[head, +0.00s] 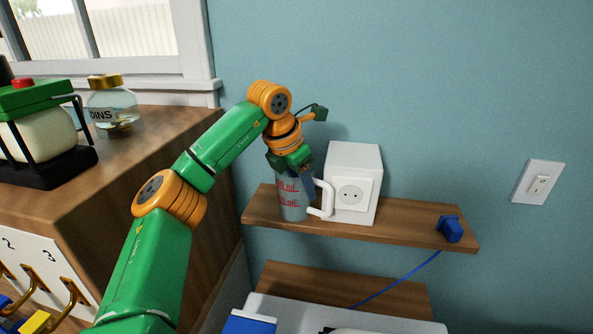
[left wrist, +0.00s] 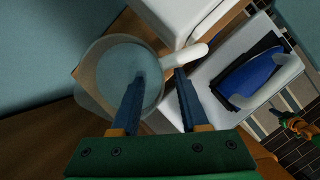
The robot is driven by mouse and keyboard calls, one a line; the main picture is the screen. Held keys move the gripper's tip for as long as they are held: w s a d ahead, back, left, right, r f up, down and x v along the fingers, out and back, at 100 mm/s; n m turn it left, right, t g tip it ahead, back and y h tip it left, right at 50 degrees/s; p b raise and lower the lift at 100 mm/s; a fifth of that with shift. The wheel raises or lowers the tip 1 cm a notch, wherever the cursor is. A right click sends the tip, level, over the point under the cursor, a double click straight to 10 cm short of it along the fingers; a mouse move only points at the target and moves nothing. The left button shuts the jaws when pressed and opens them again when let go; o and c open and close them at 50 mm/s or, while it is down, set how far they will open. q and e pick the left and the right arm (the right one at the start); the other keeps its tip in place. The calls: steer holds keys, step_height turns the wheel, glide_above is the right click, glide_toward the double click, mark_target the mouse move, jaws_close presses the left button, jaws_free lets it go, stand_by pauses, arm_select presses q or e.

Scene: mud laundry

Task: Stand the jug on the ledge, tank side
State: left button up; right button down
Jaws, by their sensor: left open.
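The jug (head: 291,208) is clear grey with red markings and a white handle. It appears upright on the left end of the wooden ledge (head: 400,230), its handle turned right towards a white box with a socket (head: 344,160). My left gripper (head: 292,168) is at the jug's top, pointing down. In the left wrist view, my open left gripper (left wrist: 157,82) has one finger over the jug's round mouth (left wrist: 112,65) and the other near the handle (left wrist: 184,56). I cannot tell whether either finger touches it. My right gripper is not seen.
A blue plug (head: 450,229) with a cord sits at the ledge's right end. A lower wooden shelf (head: 340,287) and a white surface (head: 350,316) lie below. A wooden cabinet (head: 150,140) with a glass jar (head: 112,106) stands left. The ledge between box and plug is clear.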

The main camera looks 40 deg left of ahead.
arm_select(q)
steer(key=v, duration=0.9)
steer(key=shift+f, duration=0.1)
